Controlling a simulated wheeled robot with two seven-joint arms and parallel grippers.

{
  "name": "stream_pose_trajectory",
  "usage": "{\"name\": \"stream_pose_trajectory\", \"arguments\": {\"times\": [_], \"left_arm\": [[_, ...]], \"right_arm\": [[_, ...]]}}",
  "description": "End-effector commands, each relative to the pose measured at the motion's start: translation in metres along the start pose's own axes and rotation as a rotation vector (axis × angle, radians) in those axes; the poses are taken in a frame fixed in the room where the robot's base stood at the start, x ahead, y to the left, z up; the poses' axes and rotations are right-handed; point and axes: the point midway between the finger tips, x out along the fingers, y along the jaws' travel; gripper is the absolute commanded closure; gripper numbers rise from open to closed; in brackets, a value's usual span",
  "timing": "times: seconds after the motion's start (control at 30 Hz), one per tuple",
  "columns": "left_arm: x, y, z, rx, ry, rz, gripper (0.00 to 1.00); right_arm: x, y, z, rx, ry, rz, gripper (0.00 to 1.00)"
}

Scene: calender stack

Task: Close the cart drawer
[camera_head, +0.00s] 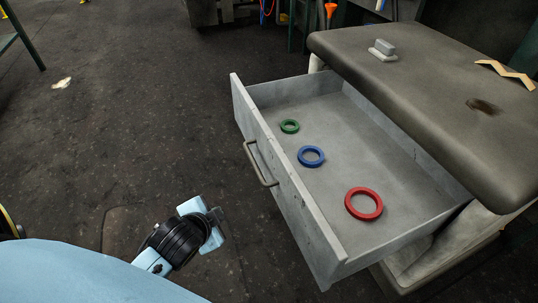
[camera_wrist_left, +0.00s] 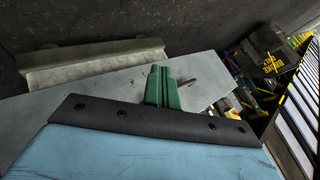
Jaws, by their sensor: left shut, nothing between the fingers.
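The grey cart drawer (camera_head: 290,194) stands pulled out from under the dark cart top (camera_head: 430,95) in the head view. Its front panel faces left and carries a bar handle (camera_head: 260,163). My left gripper (camera_head: 218,216) is left of the front panel, below the handle in the picture, and looks apart from it. In the left wrist view its green fingers (camera_wrist_left: 162,87) are shut together with nothing between them. A light grey panel (camera_wrist_left: 95,95) lies behind them there; I cannot tell which part of the cart it is. My right gripper is not in view.
A green ring (camera_head: 289,126), a blue ring (camera_head: 311,156) and a red ring (camera_head: 363,204) lie flat in the drawer. A small grey block (camera_head: 383,48) and a zigzag wooden piece (camera_head: 505,72) rest on the cart top.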

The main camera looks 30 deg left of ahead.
Motion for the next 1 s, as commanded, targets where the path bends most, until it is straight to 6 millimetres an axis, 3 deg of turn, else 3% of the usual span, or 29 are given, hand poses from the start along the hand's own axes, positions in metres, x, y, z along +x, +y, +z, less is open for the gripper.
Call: {"name": "stream_pose_trajectory", "arguments": {"times": [0.1,0.2,0.4,0.57,0.7,0.83,1.0], "left_arm": [[0.019,-0.047,-0.01,0.315,0.121,-0.21,1.0],[0.025,-0.078,-0.023,0.605,0.208,-0.387,1.0],[0.023,-0.112,-0.047,1.214,0.349,-0.729,1.0],[0.015,-0.111,-0.055,1.681,0.459,-0.986,1.0],[0.009,-0.099,-0.049,1.995,0.555,-1.171,1.0],[0.004,-0.089,-0.041,2.17,0.629,-1.289,1.0],[0.002,-0.082,-0.036,2.257,0.677,-1.358,1.0]], "right_arm": [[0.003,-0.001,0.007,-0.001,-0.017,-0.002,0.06],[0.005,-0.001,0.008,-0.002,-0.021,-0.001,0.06],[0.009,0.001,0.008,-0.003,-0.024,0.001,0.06],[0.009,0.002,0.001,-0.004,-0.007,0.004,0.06],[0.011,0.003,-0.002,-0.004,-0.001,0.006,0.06],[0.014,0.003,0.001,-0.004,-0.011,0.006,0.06],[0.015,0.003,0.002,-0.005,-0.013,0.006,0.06]]}}
